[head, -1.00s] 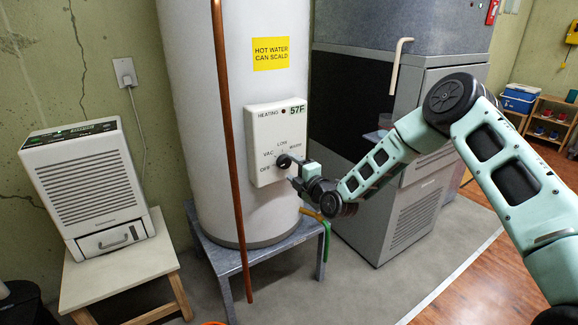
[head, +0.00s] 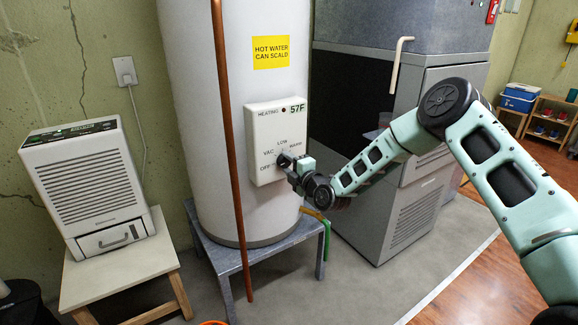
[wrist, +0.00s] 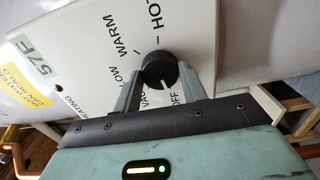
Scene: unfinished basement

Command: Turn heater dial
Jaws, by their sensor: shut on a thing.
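The heater (head: 200,120) is a tall white tank with a white control panel (head: 263,142) on its front reading 57F. The black heater dial (wrist: 158,68) sits on the panel among the labels OFF, VAC, LOW, WARM and HOT. A pale mark on its edge appears to face the space between VAC and OFF in the wrist view. My gripper (wrist: 163,74) is shut on the dial, one grey finger on each side. In the head view my gripper (head: 287,163) is at the panel's lower right and hides most of the dial.
A copper pipe (head: 229,150) runs upright in front of the tank, left of the panel. The tank stands on a grey metal stand (head: 214,254). A grey furnace cabinet (head: 415,200) is close on the right. A dehumidifier (head: 92,185) sits on a stool at left.

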